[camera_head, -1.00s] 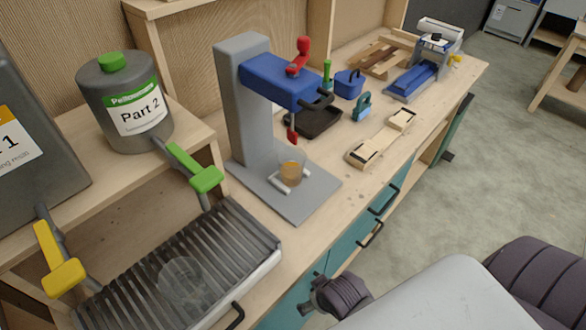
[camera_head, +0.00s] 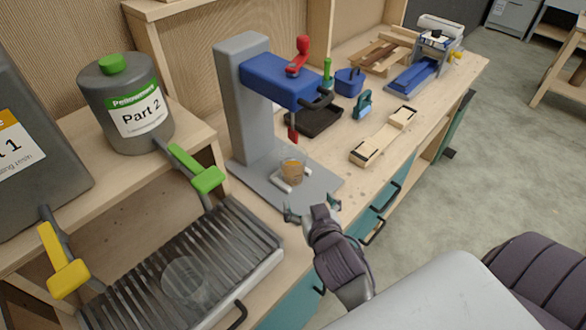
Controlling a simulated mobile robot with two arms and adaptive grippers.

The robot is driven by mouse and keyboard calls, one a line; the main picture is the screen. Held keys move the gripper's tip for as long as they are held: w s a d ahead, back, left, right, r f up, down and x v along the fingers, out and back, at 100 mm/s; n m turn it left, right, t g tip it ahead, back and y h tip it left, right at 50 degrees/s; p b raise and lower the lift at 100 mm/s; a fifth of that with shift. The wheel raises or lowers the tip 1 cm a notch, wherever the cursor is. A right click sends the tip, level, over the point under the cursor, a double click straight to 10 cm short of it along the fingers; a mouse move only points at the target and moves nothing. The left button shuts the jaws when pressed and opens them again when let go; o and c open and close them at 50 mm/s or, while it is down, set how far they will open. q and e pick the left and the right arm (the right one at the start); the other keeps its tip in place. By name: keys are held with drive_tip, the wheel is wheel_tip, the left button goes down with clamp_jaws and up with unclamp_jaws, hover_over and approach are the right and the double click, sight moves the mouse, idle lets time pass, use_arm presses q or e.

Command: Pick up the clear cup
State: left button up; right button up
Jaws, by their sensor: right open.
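A clear cup (camera_head: 292,171) with amber liquid in its lower part stands upright on the grey base of the press stand, beside a short white roller. Another clear, empty-looking cup (camera_head: 186,281) rests on the slatted drain rack at the lower left. My right gripper (camera_head: 310,211) is open and empty at the front edge of the stand's base, just below and right of the cup with liquid, apart from it. My left gripper is not in view.
The grey stand (camera_head: 238,110) with its blue arm and red-tipped tool rises behind and above the cup. A green tap (camera_head: 207,180) and yellow tap (camera_head: 68,279) hang over the rack (camera_head: 268,262). A wooden fixture (camera_head: 383,137) lies to the right on the bench.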

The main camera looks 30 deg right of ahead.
sight(295, 171)
drive_tip(key=w, duration=0.1)
drive_tip(key=w+r+t, duration=0.1)
drive_tip(key=w, duration=0.1)
drive_tip(key=shift+w+p, duration=0.25)
drive_tip(key=shift+p, duration=0.05)
drive_tip(key=p+x, duration=0.1)
drive_tip(key=x, duration=0.5)
drive_tip(key=shift+d, duration=0.2)
drive_tip(key=shift+w+f, duration=0.1)
drive_tip(key=shift+w, duration=0.1)
drive_tip(key=shift+w+d+p, duration=0.25)
drive_tip(key=shift+w+p, duration=0.1)
drive_tip(key=shift+w, duration=0.2)
drive_tip(key=p+x, duration=0.1)
drive_tip(key=x, duration=0.2)
drive_tip(key=shift+w+d+f, duration=0.15)
drive_tip(key=shift+w+d, duration=0.05)
drive_tip(key=shift+w+f, duration=0.25)
drive_tip(key=shift+w, duration=0.1)
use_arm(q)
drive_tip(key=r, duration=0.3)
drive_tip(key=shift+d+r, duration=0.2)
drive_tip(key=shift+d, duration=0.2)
use_arm(e)
drive_tip(key=shift+s+r, duration=0.1)
drive_tip(key=shift+c, duration=0.2)
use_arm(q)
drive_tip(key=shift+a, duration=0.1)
use_arm(e)
drive_tip(key=c, duration=0.9)
